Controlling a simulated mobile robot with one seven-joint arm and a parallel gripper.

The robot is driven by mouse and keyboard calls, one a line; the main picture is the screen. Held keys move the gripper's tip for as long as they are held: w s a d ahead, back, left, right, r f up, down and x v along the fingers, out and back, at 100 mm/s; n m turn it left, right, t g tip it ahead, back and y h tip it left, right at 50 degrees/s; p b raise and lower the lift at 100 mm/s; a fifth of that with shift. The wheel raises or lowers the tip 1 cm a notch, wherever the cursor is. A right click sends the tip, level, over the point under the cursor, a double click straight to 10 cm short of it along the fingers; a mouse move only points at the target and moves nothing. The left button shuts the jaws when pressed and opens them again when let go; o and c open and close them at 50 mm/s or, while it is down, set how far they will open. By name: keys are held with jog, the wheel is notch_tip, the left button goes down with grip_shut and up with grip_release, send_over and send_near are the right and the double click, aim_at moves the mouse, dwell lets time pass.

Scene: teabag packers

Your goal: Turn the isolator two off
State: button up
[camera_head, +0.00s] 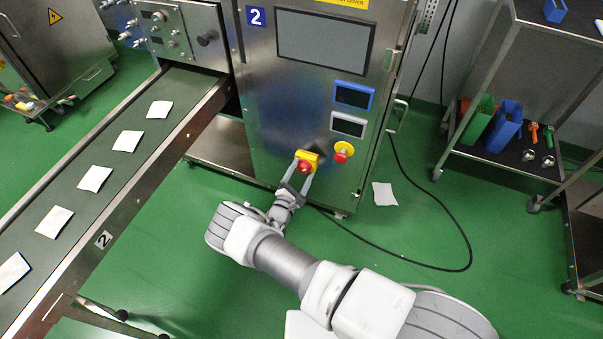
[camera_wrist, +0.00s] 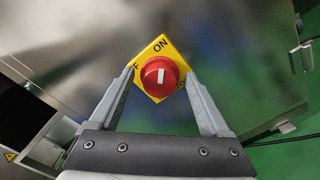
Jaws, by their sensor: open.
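The isolator switch is a red knob (camera_head: 304,167) on a yellow plate (camera_head: 312,157), low on the steel cabinet (camera_head: 290,100) marked with a blue 2 (camera_head: 256,17). In the wrist view the red knob (camera_wrist: 161,76) has a white bar, and the yellow plate (camera_wrist: 157,45) reads ON at the top; the other lettering is partly hidden. The bar stands near upright in that view. My gripper (camera_head: 299,175) is at the switch, and in the wrist view my gripper (camera_wrist: 160,80) is open, with one finger on each side of the knob. I cannot tell whether either finger touches it.
A red button on a yellow round base (camera_head: 343,152) sits just right of the switch. A conveyor (camera_head: 110,185) with several teabags runs at left. A black cable (camera_head: 440,268) and a white packet (camera_head: 384,194) lie on the green floor. A shelf trolley (camera_head: 480,165) stands at right.

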grip_shut()
dwell(0.3)
jog(key=shift+n, duration=0.3)
jog(key=n+b, duration=0.2)
jog(key=n, duration=0.1)
jog(key=shift+a+n, duration=0.1)
jog(key=shift+n, duration=0.3)
jog(key=n+b, duration=0.1)
jog(key=n, duration=0.3)
jog(key=shift+a+n+b, duration=0.15)
jog(key=shift+n+b, duration=0.15)
jog(key=shift+b, duration=0.05)
jog(key=n+b, duration=0.1)
jog(key=n, duration=0.3)
jog(key=shift+a+f+n+b, duration=0.1)
jog(key=shift+n+b, duration=0.2)
jog(key=shift+n, duration=2.2)
